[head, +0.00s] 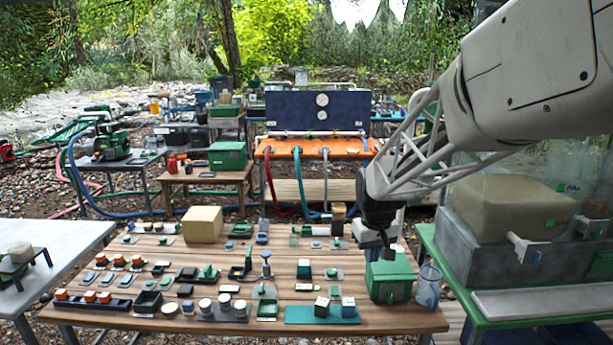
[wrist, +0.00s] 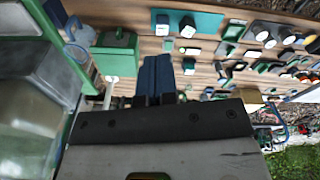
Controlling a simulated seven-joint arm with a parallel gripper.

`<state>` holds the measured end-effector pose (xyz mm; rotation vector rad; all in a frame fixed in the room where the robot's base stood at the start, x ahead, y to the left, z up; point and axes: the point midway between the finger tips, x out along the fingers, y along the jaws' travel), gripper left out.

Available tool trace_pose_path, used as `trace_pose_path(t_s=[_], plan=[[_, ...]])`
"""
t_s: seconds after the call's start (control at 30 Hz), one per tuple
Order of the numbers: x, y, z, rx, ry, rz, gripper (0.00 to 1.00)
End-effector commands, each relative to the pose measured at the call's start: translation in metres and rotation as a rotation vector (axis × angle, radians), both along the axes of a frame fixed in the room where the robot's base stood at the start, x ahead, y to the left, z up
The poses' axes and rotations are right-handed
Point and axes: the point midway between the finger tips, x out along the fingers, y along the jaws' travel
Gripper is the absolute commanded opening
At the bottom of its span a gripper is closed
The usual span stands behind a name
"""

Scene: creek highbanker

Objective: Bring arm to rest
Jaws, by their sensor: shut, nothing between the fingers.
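My gripper (head: 388,243) hangs from the arm at the right of the head view, over the back right part of the wooden table (head: 240,335). It is close to the green lidded box (head: 390,278), just above or behind it; the exact gap cannot be told. In the wrist view my gripper's dark fingers (wrist: 155,78) are together, with nothing visible held between them. The green box also shows there (wrist: 116,58), to the left of the fingers.
A blue mesh cup (head: 428,287) stands right of the green box. A teal mat (head: 322,314) and several small parts cover the table. A green-framed stand (head: 450,265) with a large clear tank is close on the right. An orange bench (head: 315,148) stands behind.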

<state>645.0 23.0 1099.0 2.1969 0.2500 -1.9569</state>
Motion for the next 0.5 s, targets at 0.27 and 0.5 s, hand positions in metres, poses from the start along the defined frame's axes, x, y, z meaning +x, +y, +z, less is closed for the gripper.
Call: trace_pose_path(t_s=[0.27,0.5], plan=[[-0.068,-0.008,0.029,0.006,-0.026,-0.054,0.00],[-0.126,-0.014,0.044,0.011,-0.046,-0.100,0.00]])
